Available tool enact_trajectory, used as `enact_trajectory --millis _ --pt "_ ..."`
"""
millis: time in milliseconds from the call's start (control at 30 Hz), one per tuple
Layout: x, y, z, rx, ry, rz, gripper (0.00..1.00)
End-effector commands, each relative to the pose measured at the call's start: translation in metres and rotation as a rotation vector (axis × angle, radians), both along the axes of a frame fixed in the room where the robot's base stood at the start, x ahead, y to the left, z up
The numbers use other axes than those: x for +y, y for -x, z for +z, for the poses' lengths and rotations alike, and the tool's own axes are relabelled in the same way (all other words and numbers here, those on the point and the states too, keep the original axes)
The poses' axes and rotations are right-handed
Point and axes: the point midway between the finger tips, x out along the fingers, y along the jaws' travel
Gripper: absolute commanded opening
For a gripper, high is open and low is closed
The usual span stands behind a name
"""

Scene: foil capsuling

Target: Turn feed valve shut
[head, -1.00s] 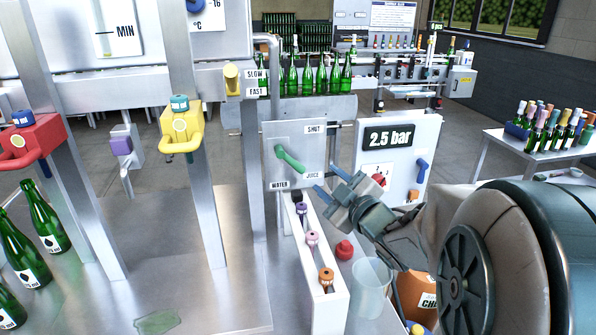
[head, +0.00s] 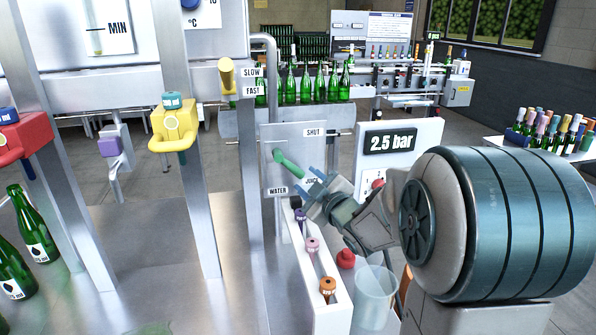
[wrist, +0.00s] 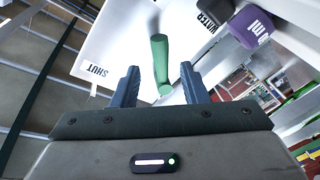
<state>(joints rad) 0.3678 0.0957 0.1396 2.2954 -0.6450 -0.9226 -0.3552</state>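The feed valve is a green lever (head: 289,163) on a grey panel (head: 322,144) labelled SHUT at the top, WATER at lower left and JUICE at lower right. The lever slants down to the right, with its free end near the JUICE label (head: 312,181). My gripper (head: 311,178) is at that free end. In the wrist view, the green lever (wrist: 160,60) shows between the two blue fingers of my gripper (wrist: 159,75), with gaps on both sides. The gripper is open. The SHUT label (wrist: 95,69) is at left there.
Below the panel, a white rack (head: 322,290) holds several coloured stoppers. A clear beaker (head: 373,297) and a red knob-like object (head: 346,258) stand right of it. A 2.5 bar gauge panel (head: 391,141) is close to my arm. A yellow valve (head: 175,128) is at left.

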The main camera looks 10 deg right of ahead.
Motion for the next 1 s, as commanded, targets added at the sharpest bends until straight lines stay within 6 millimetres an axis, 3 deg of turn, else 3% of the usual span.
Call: enact_trajectory --millis 300,767,900,1000 --pt "0.014 -0.044 0.001 0.0 -0.001 0.004 0.4" --pt "0.017 -0.053 0.0 0.0 0.0 0.003 0.4" --pt "0.016 -0.053 0.0 0.0 0.0 0.003 0.01" --pt "0.016 -0.053 0.0 0.0 0.0 0.003 0.0"
